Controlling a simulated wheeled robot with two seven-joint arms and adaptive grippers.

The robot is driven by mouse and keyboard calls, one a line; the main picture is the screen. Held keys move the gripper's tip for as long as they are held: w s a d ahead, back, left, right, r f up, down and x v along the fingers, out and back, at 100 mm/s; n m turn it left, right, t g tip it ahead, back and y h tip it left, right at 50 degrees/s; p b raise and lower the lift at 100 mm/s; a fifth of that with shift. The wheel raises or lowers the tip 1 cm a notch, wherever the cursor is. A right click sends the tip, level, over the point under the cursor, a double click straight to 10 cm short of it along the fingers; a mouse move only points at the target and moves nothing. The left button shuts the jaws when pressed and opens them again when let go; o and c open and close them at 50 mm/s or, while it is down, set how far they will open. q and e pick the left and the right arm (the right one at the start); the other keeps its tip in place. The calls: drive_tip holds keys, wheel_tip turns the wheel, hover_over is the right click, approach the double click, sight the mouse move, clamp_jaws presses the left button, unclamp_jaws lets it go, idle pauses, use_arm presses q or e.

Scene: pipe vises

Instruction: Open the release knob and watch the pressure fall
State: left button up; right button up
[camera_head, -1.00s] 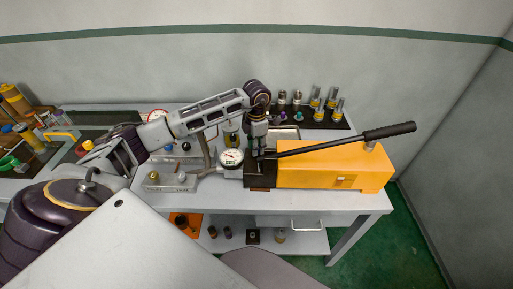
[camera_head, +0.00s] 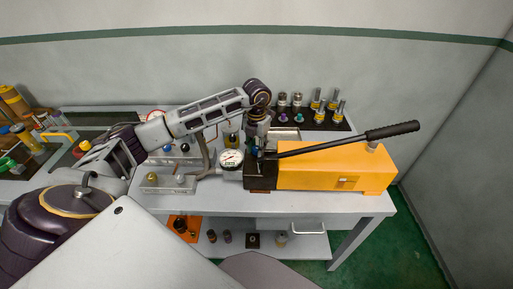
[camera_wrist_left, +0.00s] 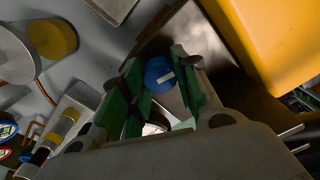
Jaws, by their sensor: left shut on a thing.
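The hand pump has a yellow body (camera_head: 335,168), a dark block at its left end (camera_head: 260,178) and a long black lever (camera_head: 392,131) slanting up to the right. The blue release knob (camera_wrist_left: 158,74), with a pale mark across its top, sits at the dark block. My left gripper (camera_head: 257,154) points down there; in the left wrist view its green-padded fingers (camera_wrist_left: 161,88) are shut on the knob from both sides. The round white pressure gauge (camera_head: 231,159) stands just left of the block; its needle is too small to read exactly. My right gripper is out of view.
A grey fixture with small knobs (camera_head: 168,184) lies left of the gauge. Several fittings stand on a dark rack (camera_head: 318,120) behind the pump. The lower shelf (camera_head: 265,246) holds more parts. The table front before the pump (camera_head: 320,202) is clear.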

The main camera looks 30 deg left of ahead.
sight(256, 148)
use_arm(q)
drive_tip(key=shift+n, duration=0.3)
drive_tip(key=o, duration=1)
drive_tip(key=shift+o, duration=0.2)
wheel_tip(256, 148, up, 12)
idle(0.5)
idle(0.6)
